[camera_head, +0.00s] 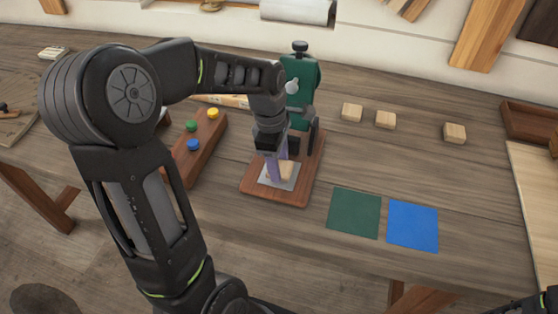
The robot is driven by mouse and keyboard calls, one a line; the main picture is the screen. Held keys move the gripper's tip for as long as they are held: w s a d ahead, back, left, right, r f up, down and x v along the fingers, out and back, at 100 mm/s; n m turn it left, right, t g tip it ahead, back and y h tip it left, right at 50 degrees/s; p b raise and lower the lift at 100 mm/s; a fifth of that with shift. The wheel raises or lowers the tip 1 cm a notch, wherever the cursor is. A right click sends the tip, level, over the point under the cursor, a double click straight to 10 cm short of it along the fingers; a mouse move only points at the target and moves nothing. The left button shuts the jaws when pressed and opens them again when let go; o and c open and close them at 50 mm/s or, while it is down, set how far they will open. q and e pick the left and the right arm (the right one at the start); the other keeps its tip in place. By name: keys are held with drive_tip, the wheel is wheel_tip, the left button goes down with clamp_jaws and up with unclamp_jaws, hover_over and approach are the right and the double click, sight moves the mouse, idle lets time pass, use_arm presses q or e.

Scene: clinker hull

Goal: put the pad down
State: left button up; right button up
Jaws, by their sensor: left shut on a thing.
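My left gripper (278,167) reaches down over the brown wooden base board (258,193) of a green press (301,78). Its lavender fingers are shut on a small pale wooden block (287,171), which seems to be the pad. The block is at or just above a light grey square plate (268,182) on the board. I cannot tell whether it touches the plate. The fingers hide part of the block and plate. A bit of my right arm shows at the bottom right corner, but its gripper's fingers do not.
A green square mat (354,213) and a blue one (413,225) lie right of the press. Pale blocks (351,112) (385,119) (454,133) stand behind them. A brown rack (207,150) with coloured knobs is at left. A tray (530,122) is at far right.

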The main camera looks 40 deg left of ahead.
use_arm(q)
drive_tip(key=shift+f, duration=0.2)
drive_tip(key=o, duration=1.3)
drive_tip(key=shift+o, duration=0.2)
drive_tip(key=shift+r, duration=0.15)
wheel_tip(320, 180, up, 12)
drive_tip(key=a, duration=0.1)
drive_tip(key=shift+s+a+b, duration=0.15)
drive_tip(key=shift+s+b, duration=0.1)
drive_tip(key=shift+b, duration=0.15)
